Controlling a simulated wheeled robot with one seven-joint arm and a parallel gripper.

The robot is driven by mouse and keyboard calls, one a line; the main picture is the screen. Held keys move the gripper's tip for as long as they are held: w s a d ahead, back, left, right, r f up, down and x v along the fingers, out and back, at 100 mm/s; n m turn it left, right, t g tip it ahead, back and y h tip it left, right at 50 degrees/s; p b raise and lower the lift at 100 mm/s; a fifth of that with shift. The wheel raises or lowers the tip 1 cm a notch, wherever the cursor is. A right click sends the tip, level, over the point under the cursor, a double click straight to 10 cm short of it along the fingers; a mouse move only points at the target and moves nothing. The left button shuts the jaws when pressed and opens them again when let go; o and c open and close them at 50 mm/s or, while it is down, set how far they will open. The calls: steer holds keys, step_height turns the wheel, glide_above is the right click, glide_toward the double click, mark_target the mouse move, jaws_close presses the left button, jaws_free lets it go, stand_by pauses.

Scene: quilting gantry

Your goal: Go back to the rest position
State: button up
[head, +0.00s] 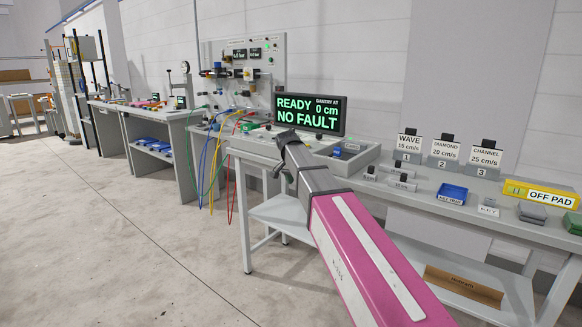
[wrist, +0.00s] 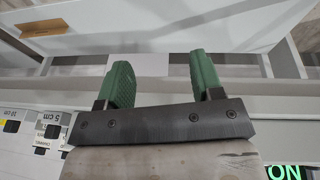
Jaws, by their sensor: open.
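My gripper (wrist: 163,76) shows in the wrist view with its two green fingers apart and nothing between them. In the head view my pink and grey arm reaches forward over the bench, and my gripper (head: 284,176) is small and partly hidden behind my own wrist, near the bench's left end. The wrist view looks down past the fingers to a pale lower surface, with a cardboard box (wrist: 40,27) at the upper left.
The bench carries a screen (head: 309,116) reading "READY", "0 cm" and "NO FAULT", a grey tray (head: 362,158), cards (head: 409,146) marked wave, diamond and channel, a blue tray (head: 452,194) and a yellow "OFF PAD" sign (head: 540,194). Cables (head: 216,165) hang left. Floor at left is clear.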

steer(key=s+d+f+n+y, duration=0.1)
steer(key=s+d+f+n, duration=0.1)
steer(key=s+d+f, duration=0.3)
steer(key=s+d+f+n+g+y, duration=0.1)
steer(key=s+d+f, duration=0.5)
steer(key=s+f, duration=0.6)
steer(key=s+d+f+n, duration=0.3)
steer(key=s+d+f, duration=0.2)
steer(key=s+f, duration=0.4)
step_height(320, 180, down, 3)
steer(key=shift+s+d+f+n+g+y, duration=0.2)
steer(key=shift+s+d+n+g+y, duration=0.1)
steer(key=shift+s+y, duration=0.1)
